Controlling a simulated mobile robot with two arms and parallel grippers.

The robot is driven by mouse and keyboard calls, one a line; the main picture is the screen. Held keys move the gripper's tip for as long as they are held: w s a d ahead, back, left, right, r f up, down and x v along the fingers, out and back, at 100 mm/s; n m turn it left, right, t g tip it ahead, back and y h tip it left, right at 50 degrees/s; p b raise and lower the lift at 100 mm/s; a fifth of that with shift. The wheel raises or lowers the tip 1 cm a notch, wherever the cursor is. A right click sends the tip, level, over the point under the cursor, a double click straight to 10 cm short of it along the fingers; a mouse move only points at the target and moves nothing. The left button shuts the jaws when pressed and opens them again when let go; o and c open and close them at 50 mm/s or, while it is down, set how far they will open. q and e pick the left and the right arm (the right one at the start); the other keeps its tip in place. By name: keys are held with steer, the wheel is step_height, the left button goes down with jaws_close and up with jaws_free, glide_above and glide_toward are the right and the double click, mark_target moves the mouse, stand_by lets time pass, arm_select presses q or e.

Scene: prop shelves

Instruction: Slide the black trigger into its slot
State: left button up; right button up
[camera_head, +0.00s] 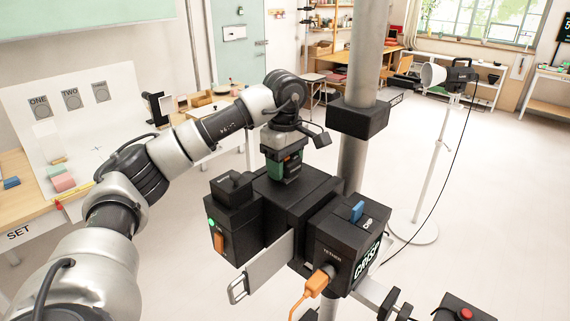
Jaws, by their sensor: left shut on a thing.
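My left arm comes in from the left, and its gripper (284,163) points down over the black housing (302,196) on the grey column. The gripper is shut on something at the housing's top. The green and black part at the gripper's lower end hides its fingertips and most of what they hold, so I cannot make out the black trigger's outline or whether it sits in a slot. A small black block (231,183) lies on top of the left black box (232,215). My right gripper is not in view.
The right black box (345,243) carries a blue tab (357,211) and an orange plug (319,279) with a cable. A metal bracket (262,271) juts out in front. A lamp stand (432,170) stands at right. The table marked SET (22,222) is at left. Open floor lies right.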

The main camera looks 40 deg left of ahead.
arm_select(q)
steer(key=shift+a, duration=0.2)
steer(key=o, duration=1)
steer(key=shift+o, duration=0.2)
step_height(320, 180, up, 3)
steer(key=shift+f+b, duration=0.1)
steer(key=shift+b, duration=0.45)
step_height(320, 180, up, 8)
steer(key=shift+p, duration=0.95)
steer(key=shift+f, duration=0.1)
